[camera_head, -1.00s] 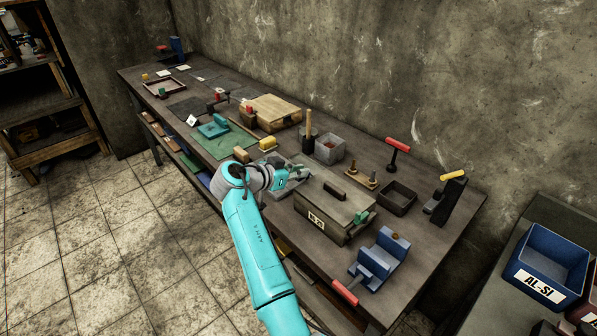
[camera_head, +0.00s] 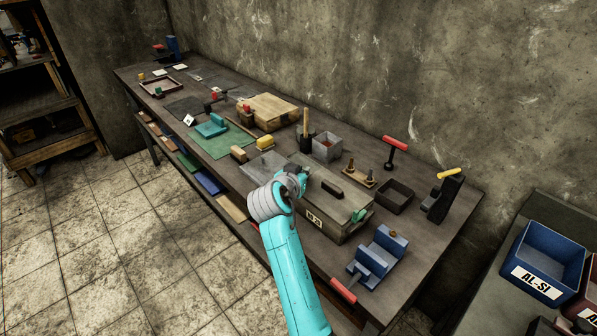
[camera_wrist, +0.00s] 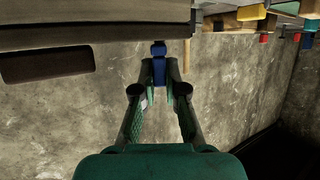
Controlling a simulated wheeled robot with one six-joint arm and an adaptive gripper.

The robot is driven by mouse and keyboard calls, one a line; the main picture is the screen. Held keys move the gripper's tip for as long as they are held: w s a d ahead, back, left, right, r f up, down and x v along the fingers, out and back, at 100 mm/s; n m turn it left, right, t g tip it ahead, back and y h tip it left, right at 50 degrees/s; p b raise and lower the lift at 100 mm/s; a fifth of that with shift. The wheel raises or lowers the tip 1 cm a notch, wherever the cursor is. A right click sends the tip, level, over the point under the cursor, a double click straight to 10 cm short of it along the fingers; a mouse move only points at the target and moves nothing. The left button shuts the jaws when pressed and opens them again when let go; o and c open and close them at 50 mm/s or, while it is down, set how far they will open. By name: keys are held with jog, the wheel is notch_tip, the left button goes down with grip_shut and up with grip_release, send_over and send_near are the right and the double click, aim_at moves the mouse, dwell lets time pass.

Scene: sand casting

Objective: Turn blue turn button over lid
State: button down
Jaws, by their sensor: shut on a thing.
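The blue turn button (camera_wrist: 158,65) is between my gripper's fingertips (camera_wrist: 159,80) in the wrist view, at the edge of the lidded box (camera_wrist: 95,32). The gripper is shut on it. In the head view the box has a flat grey lid (camera_head: 318,184) with a dark handle (camera_head: 331,188). My gripper (camera_head: 303,172) is at the box's left end there, partly hidden by my wrist. The blue button cannot be made out in the head view. A green turn button (camera_head: 359,215) is at the lid's right end.
A blue vise-like fixture (camera_head: 378,258) with a red handle stands to the right of the box. A dark open tray (camera_head: 395,196) and a wooden pin board (camera_head: 359,178) stand behind it. A grey tray (camera_head: 262,165) lies to the left.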

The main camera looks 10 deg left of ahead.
jog(key=n+y, duration=0.1)
jog(key=d+n+y, duration=0.1)
jog(key=y, duration=0.1)
jog(key=n+y, duration=0.1)
jog(key=n, duration=0.1)
jog(key=shift+d+y, duration=0.3)
jog(key=shift+y, duration=0.1)
jog(key=shift+w+d+n+g+y, duration=0.15)
jog(key=shift+n+g+y, duration=0.25)
jog(key=shift+n+y, duration=0.65)
jog(key=shift+d+y, duration=0.1)
jog(key=shift+y, duration=0.15)
jog(key=c, duration=1.2)
grip_release()
jog(key=v, duration=1.2)
